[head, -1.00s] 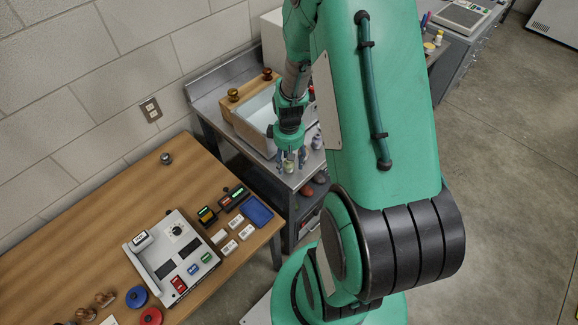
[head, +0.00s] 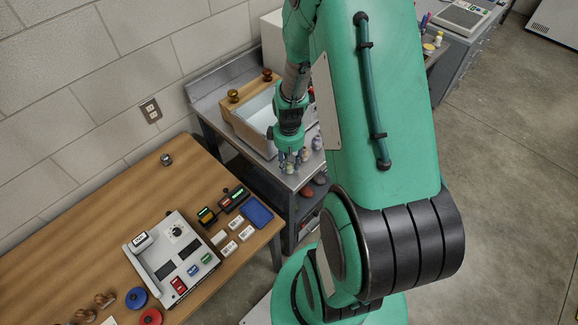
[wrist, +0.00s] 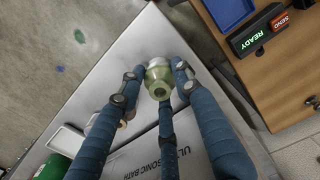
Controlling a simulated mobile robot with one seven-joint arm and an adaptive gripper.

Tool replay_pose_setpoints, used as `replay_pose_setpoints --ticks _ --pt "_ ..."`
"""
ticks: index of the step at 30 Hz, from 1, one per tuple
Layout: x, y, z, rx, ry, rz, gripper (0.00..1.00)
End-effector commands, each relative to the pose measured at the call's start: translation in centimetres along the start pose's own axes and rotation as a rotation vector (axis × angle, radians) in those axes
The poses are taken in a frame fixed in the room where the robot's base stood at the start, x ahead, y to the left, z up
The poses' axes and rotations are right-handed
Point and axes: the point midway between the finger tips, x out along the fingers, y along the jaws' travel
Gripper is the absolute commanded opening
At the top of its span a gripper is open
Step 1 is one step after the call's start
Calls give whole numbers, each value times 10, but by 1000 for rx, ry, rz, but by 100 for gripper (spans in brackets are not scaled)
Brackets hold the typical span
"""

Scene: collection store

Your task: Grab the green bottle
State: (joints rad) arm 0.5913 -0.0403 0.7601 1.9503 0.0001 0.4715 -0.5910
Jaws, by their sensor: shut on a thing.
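The green bottle (wrist: 158,79), small and pale green with a lighter neck, sits between the fingers of my gripper (wrist: 155,83) in the wrist view. The fingers are shut on it from several sides. In the head view, my gripper (head: 290,163) points down at the front edge of the grey metal bench (head: 263,166). The bottle is mostly hidden by the fingers there, and I cannot tell whether it still touches the bench.
Another small bottle (head: 317,142) stands to the right. At left, a wooden table (head: 110,235) carries a console (head: 173,262) and a blue tray (head: 257,211).

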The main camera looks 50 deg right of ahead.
Motion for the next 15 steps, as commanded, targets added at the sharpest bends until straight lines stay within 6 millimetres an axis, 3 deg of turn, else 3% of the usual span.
replay_pose_setpoints --ticks 8,15 --pt "-4 0 0 0 1 0 4" --pt "-24 0 -1 0 2 1 4"
